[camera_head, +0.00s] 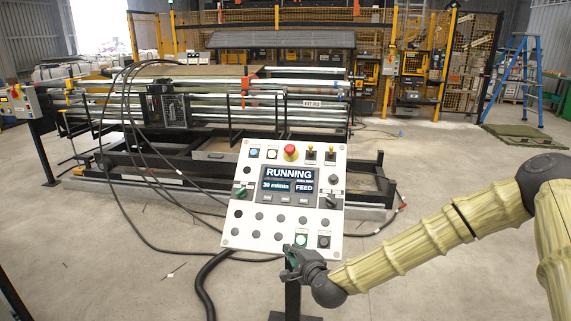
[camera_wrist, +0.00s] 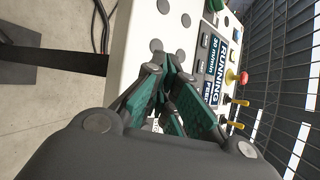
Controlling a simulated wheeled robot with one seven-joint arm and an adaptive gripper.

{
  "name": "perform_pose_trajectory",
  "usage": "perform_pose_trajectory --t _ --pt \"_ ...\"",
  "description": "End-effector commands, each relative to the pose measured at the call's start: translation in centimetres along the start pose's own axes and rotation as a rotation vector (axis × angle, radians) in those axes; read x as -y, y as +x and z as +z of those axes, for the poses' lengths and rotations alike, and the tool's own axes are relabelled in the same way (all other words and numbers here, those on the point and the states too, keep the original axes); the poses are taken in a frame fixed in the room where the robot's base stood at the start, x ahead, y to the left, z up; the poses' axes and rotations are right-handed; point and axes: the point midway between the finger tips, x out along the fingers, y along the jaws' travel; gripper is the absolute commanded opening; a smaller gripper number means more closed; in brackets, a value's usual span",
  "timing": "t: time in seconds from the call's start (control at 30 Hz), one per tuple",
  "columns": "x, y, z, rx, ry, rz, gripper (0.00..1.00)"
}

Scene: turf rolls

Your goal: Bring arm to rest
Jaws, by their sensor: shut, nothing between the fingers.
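My gripper (camera_head: 292,262) is at the lower edge of a white control panel (camera_head: 268,228) in the head view, close to a green button (camera_head: 301,240). In the wrist view my gripper (camera_wrist: 168,122) has its dark green fingers together, with nothing held, pointing at the panel face (camera_wrist: 150,38). Whether the fingertips touch the panel is hard to tell. The panel's screen (camera_head: 289,186) reads "RUNNING", "30 m/min" and "FEED". My arm (camera_head: 430,235) reaches in from the right, bent at the elbow.
A red mushroom button (camera_head: 291,152) and small levers sit along the panel's top. Black cables loop left of the panel. A long machine with metal rollers (camera_head: 215,105) stands behind it. A blue ladder (camera_head: 515,75) and a green mat (camera_head: 525,136) are at right. Grey floor is open at left.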

Motion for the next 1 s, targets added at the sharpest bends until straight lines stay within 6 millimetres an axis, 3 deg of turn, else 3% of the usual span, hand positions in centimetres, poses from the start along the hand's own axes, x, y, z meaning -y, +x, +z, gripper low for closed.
perform_pose_trajectory --t 0.1,0.27,0.5,0.67,0.8,1.0 --pt "-6.2 -2.0 0.8 0.027 -0.116 0.123 0.0" --pt "-14.6 -5.9 1.0 0.074 -0.291 0.298 0.0" --pt "-25.7 -14.2 -0.1 0.177 -0.56 0.564 0.0" --pt "-31.6 -21.1 -2.0 0.269 -0.739 0.745 0.0" --pt "-35.3 -27.9 -4.2 0.362 -0.893 0.904 0.0" --pt "-38.1 -37.4 -7.8 0.506 -1.085 1.116 0.0"
